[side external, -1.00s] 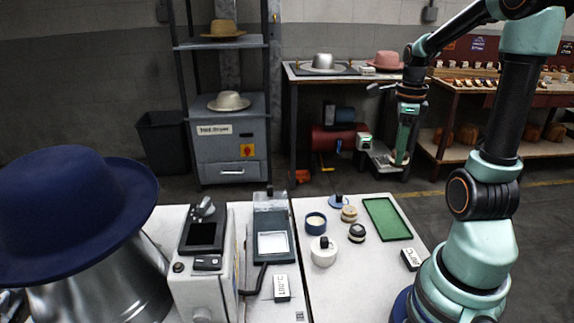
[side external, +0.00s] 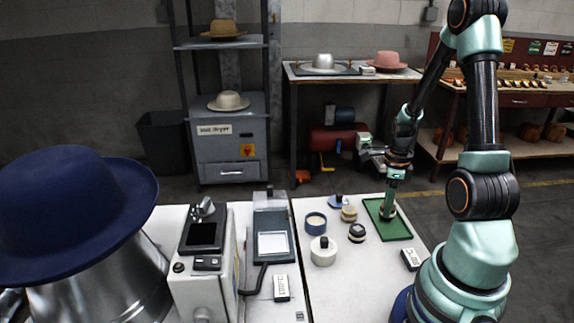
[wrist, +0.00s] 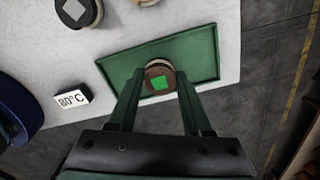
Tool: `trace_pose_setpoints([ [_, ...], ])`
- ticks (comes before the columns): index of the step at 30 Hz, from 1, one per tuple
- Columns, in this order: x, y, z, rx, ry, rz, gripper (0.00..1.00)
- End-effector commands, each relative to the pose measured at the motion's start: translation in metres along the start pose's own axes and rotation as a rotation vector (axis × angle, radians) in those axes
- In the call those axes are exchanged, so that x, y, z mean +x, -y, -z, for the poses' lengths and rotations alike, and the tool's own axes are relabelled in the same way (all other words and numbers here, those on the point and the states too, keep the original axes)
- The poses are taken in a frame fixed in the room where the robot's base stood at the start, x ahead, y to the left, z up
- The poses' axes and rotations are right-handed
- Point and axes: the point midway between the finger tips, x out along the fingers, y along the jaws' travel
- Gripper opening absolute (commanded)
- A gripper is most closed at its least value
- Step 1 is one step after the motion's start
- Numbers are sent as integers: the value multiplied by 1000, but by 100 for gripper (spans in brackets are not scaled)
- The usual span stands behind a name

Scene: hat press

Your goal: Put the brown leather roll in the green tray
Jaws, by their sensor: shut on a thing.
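The green tray (side external: 400,233) lies on the right part of the white table, and it also shows in the wrist view (wrist: 202,48). My gripper (wrist: 159,80) points down over the tray with its fingers on either side of the brown leather roll (wrist: 154,68). The roll is round, with a green square on its top. In the side view my gripper (side external: 389,205) is low over the tray, and its fingers largely hide the roll. I cannot tell whether the roll touches the tray floor.
Left of the tray are a black-topped round piece (side external: 357,231), a tan round piece (side external: 349,213), a blue-rimmed cup (side external: 316,222) and a white lidded jar (side external: 323,252). A temperature card (side external: 411,258) lies in front of the tray.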

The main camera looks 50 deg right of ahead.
Motion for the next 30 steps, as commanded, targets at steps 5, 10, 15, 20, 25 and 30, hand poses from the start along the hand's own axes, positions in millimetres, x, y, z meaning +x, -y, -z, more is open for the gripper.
trace_pose_setpoints([
  [5,5,0,0,0,1,2,0],
  [10,5,0,0,0,0,2,0],
  [15,7,0,0,0,0,1,69],
  [20,7,0,0,0,0,1,80],
  [25,7,0,0,0,0,1,80],
  [30,-1,1,0,0,1,3,80],
])
